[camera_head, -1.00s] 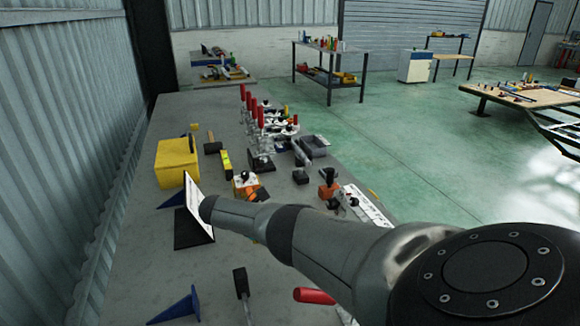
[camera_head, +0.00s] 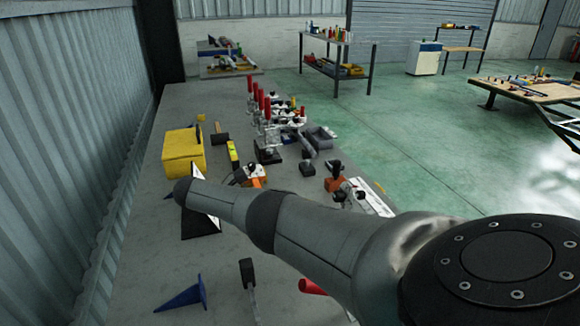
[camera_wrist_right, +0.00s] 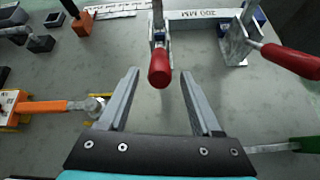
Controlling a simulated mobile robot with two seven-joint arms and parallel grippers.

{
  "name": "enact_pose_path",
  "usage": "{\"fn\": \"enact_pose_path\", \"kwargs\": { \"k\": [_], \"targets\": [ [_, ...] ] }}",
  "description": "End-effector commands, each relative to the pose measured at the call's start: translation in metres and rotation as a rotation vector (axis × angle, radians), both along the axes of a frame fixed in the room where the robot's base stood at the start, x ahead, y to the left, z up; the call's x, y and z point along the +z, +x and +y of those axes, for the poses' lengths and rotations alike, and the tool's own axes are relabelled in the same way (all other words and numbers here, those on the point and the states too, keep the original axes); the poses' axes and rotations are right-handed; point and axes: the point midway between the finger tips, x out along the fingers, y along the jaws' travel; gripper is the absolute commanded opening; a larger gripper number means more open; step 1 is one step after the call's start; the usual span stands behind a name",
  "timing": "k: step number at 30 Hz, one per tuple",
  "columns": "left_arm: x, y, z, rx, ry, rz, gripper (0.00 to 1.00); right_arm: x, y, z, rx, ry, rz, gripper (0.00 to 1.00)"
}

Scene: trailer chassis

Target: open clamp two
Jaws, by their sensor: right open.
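In the right wrist view, my right gripper (camera_wrist_right: 158,74) is open and empty. A red clamp handle (camera_wrist_right: 159,66) shows between its fingertips, apart from both fingers. Its metal clamp (camera_wrist_right: 157,30) stands just beyond. A second clamp (camera_wrist_right: 236,45) stands to the right, its red handle (camera_wrist_right: 290,60) pointing right. I cannot tell which is clamp two. In the head view, several toggle clamps (camera_head: 266,135) with upright red handles stand in a row on the bench. Another red handle (camera_head: 312,286) is partly hidden by my arm. My left gripper is not in view.
A bar marked 200 MM (camera_wrist_right: 205,14) lies by the clamps. An orange-handled tool (camera_wrist_right: 45,106) lies left of my right gripper. A corrugated wall (camera_head: 70,130) borders the bench's left side.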

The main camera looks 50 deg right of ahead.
Motion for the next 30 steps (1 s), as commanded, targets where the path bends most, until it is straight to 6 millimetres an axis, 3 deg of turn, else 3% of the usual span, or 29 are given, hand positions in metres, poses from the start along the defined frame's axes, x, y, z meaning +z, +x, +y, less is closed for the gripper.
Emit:
{"fn": "enact_pose_path", "kwargs": {
  "k": [3,10,30],
  "targets": [
    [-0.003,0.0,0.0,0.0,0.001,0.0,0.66,0.016,0.014,0.022,0.002,0.002,-0.004,0.66],
    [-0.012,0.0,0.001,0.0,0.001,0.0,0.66,0.036,0.03,0.049,0.0,0.001,-0.001,0.66],
    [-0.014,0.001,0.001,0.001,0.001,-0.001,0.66,0.044,0.034,0.056,0.0,-0.001,0.001,0.66]
  ]
}}
